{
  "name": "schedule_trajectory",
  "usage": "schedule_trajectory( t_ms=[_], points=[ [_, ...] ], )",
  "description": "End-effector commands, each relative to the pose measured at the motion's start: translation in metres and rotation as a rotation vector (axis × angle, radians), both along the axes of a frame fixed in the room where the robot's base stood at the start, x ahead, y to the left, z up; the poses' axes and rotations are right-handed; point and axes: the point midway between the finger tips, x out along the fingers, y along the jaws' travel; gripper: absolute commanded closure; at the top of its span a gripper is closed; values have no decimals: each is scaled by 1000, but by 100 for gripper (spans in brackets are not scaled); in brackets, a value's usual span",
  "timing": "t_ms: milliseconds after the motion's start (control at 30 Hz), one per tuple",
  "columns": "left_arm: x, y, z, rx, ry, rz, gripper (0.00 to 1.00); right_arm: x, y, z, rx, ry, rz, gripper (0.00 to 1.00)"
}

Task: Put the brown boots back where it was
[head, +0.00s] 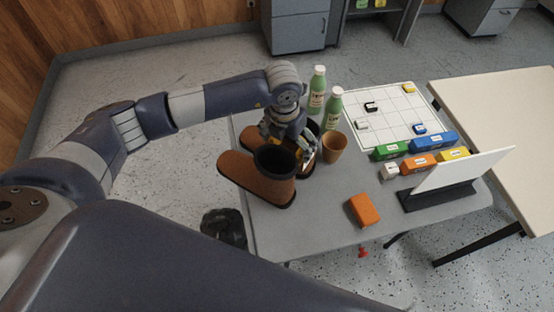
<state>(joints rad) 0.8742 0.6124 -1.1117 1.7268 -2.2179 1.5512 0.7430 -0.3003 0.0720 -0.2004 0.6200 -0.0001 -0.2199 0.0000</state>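The brown boots (257,176) are a pair at the left side of the grey table (325,215). The front boot has a dark opening and dark sole, and its toe points left, past the table's left edge in the picture. The other boot is behind it and partly hidden by my gripper. My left gripper (305,150) reaches down between the boot shafts, close to both. Its fingertips are largely hidden, so I cannot tell whether it grips a boot. I cannot tell whether the boots rest on the table or are raised. My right gripper is not in view.
A brown cup (334,147) stands just right of the boots, with two green bottles (333,109) behind. A gridded white board (390,112), coloured blocks (419,164), an orange block (364,210) and an upright white panel (465,170) occupy the right. The table's front left is clear.

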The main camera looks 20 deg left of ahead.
Motion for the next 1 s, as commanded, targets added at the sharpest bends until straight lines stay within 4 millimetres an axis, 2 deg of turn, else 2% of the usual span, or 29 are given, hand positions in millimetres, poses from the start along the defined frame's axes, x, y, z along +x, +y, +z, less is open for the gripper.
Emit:
schedule_trajectory(
  t_ms=[33,133,167,533,1000],
  points=[
    [0,0,0,1,0,1,50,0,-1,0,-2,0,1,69],
    [0,0,0,1,0,1,73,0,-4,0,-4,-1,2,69],
    [2,0,2,0,-6,1,74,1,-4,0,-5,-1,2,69],
    [3,0,6,-1,-8,2,74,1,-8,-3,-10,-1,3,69],
    [1,-1,37,-2,-8,0,74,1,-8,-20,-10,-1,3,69]
  ],
)
